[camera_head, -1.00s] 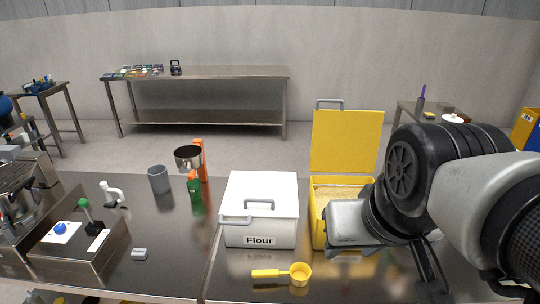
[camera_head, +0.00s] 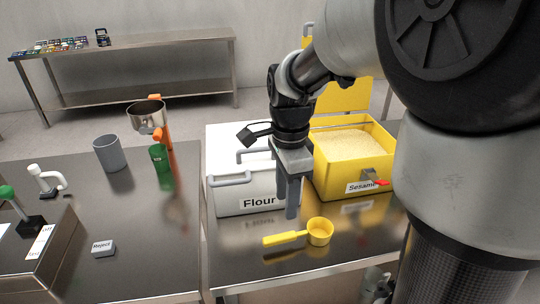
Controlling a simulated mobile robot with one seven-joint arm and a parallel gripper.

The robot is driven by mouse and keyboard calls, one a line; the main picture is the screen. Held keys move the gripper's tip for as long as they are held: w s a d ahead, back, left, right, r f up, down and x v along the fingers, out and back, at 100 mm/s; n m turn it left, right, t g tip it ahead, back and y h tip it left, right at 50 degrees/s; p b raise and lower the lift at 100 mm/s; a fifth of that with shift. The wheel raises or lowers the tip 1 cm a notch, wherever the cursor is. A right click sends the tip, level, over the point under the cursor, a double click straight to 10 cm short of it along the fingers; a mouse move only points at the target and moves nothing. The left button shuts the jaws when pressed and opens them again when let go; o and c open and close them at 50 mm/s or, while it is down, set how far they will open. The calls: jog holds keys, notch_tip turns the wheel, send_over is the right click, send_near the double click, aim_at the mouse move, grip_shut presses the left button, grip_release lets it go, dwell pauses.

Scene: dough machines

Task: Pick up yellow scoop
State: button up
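The yellow scoop (camera_head: 319,232) lies on the steel table near its front edge, cup to the right and handle (camera_head: 285,239) pointing left. My gripper (camera_head: 287,212) points down in front of the white flour box, above and slightly behind the scoop handle. Its two fingers show side by side with a narrow gap between them, and nothing shows between them. The scoop is apart from the gripper and in full view.
The white flour box (camera_head: 228,202) stands just behind my gripper. The open yellow sesame box (camera_head: 322,172) is to its right, lid raised. A grey cup (camera_head: 108,154) and green cup (camera_head: 158,158) stand left. The table's front edge is close below the scoop.

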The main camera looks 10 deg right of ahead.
aim_at(289, 234)
notch_tip(289, 234, down, 7)
jog(key=shift+d+f+b, duration=0.1)
jog(key=shift+f+b, duration=0.1)
jog(key=shift+b, duration=0.55)
jog(key=shift+s+d+f+b, duration=0.15)
jog(key=shift+f+b, duration=0.15)
jog(key=shift+f, duration=0.6)
jog(key=shift+s+d+f+b, duration=0.1)
jog(key=shift+f+b, duration=0.15)
jog(key=shift+f, duration=0.65)
jog(key=shift+s+d+f+b, duration=0.15)
jog(key=shift+f+b, duration=0.15)
jog(key=shift+f, duration=0.6)
grip_shut()
